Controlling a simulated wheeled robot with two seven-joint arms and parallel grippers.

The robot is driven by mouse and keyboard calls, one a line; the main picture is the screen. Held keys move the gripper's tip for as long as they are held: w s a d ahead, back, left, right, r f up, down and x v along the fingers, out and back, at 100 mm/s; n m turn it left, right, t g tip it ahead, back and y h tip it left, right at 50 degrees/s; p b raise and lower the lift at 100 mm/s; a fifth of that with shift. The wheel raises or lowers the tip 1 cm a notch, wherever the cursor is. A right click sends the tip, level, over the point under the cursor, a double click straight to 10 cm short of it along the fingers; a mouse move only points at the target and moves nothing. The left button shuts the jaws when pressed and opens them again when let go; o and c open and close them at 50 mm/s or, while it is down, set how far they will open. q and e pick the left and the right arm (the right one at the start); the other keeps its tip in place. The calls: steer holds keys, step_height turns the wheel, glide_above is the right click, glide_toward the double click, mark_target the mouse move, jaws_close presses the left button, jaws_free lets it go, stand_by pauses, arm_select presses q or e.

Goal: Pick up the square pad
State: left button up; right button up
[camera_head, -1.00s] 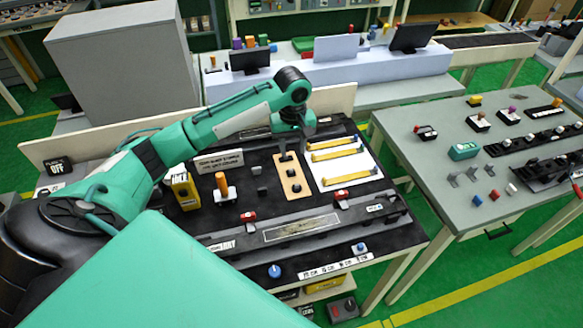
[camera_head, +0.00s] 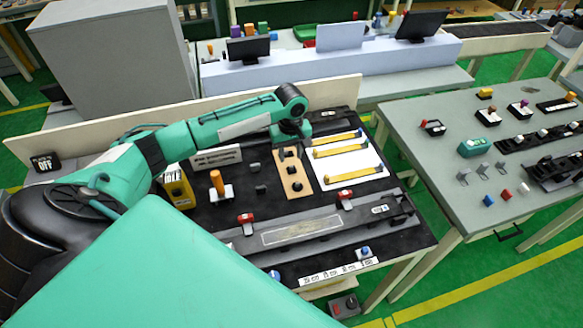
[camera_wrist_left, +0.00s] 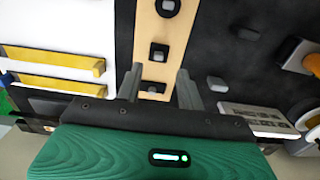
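A light wooden strip (camera_head: 285,164) on the black worktop carries a row of black pads. In the left wrist view the middle pad (camera_wrist_left: 158,52) looks square, and the pad at the top edge (camera_wrist_left: 170,6) looks rounded. A third pad (camera_wrist_left: 153,87) shows between my fingers, partly cut off by the gripper body, so its outline is unclear. My left gripper (camera_head: 296,141) hangs over the far end of the strip, pointing down. In the left wrist view its two fingers (camera_wrist_left: 159,79) are apart with nothing gripped. My right gripper is not in view.
A white panel with yellow bars (camera_head: 345,172) lies right of the strip. Small dark blocks (camera_head: 260,189), an orange-handled piece (camera_head: 217,182) and a small sign (camera_head: 215,158) are to the left. A grey rail (camera_head: 300,232) runs in front. A low back wall (camera_head: 200,108) stands behind.

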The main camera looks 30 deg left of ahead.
mark_target(292, 166)
arm_select(q)
step_height(292, 166, down, 4)
steer(key=shift+d+f+p, duration=0.15)
steer(key=shift+f+p, duration=0.1)
steer(key=shift+p, duration=0.65)
steer(key=shift+f, duration=0.2)
steer(key=c, duration=0.7)
steer(key=shift+o, duration=0.2)
